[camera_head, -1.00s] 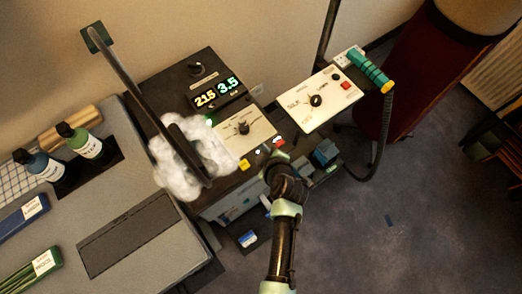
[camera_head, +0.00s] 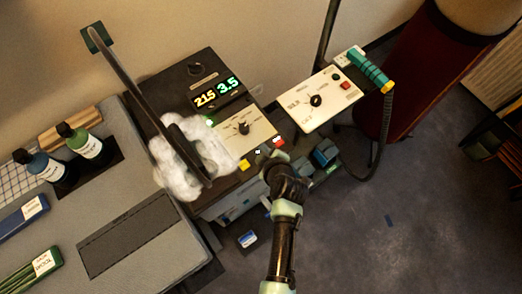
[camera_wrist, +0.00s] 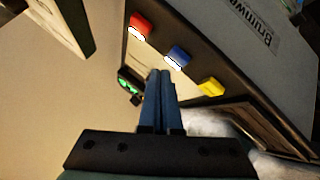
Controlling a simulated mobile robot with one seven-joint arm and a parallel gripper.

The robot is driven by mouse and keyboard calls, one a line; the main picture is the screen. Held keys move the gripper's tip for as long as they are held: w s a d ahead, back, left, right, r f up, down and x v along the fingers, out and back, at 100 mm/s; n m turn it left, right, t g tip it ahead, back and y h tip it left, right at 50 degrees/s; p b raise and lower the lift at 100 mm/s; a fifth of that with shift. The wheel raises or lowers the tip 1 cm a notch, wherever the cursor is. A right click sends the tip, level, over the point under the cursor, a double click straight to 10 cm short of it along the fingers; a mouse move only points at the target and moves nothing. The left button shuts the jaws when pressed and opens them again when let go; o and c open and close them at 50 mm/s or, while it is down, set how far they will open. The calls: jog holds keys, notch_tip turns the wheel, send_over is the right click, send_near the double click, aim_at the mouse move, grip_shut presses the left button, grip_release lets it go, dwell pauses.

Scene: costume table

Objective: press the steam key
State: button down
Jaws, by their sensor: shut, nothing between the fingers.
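A row of three keys runs along the front edge of the dark control unit (camera_head: 205,68): a red key (camera_head: 279,141), a blue key and a yellow key (camera_head: 244,164). In the wrist view the red (camera_wrist: 141,25), blue (camera_wrist: 178,56) and yellow (camera_wrist: 210,87) keys all show clearly. I cannot read which is labelled steam. My gripper (camera_head: 265,157) is shut and empty, beside the blue key, which it mostly hides in the head view. In the wrist view the fingertips (camera_wrist: 160,73) end near the blue key, apart from it in the picture; contact cannot be told.
A white puffy cloud (camera_head: 180,172) surrounds the lower end of a long dark lever (camera_head: 130,75) left of the keys. The display reads 215 and 3.5. A white control box (camera_head: 315,98) with a teal handle (camera_head: 368,68) stands to the right. Bottles (camera_head: 85,142) are at left.

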jog(key=shift+f, duration=0.1)
dwell(0.3)
jog(key=shift+f+b, duration=0.45)
jog(key=shift+b, duration=0.25)
jog(key=shift+f+b, duration=0.45)
jog(key=shift+b, duration=0.15)
dwell(0.5)
jog(key=shift+r, duration=0.1)
jog(key=shift+r+p, duration=0.65)
jog(key=shift+r, duration=0.2)
notch_tip(320, 180, up, 6)
jog(key=p, duration=0.4)
dwell(0.4)
